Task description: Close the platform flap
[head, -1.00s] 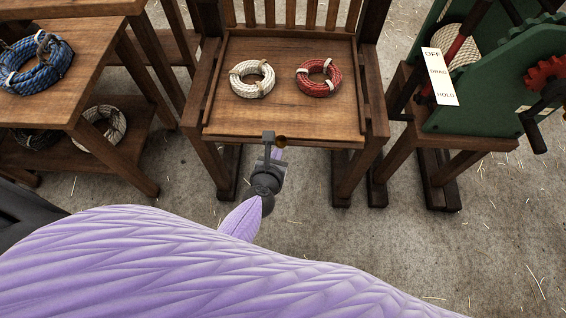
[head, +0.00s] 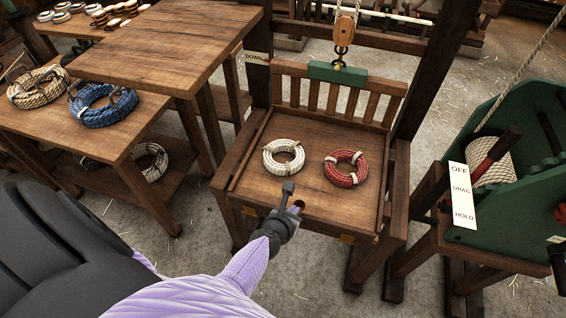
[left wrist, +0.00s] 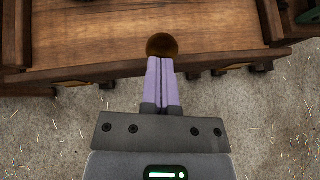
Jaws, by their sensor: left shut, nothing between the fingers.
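The wooden platform (head: 262,175) carries a white rope coil (head: 283,156) and a red rope coil (head: 345,168). It has low side rails and a raised slatted back. No raised board shows along its front edge. A round brown knob (head: 299,203) is at the front edge, and it also shows in the left wrist view (left wrist: 162,46). My left gripper (head: 291,198) is shut and empty at the knob. In the left wrist view, its lilac fingers (left wrist: 162,80) end right at the knob; whether they touch cannot be told. My right gripper is out of view.
A green winch (head: 515,205) with an OFF/DRAG/HOLD plate (head: 463,195) stands at right. A pulley block (head: 345,29) hangs over the green bar on the slatted back. Tables with a blue coil (head: 104,105) stand at left. The floor in front is clear.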

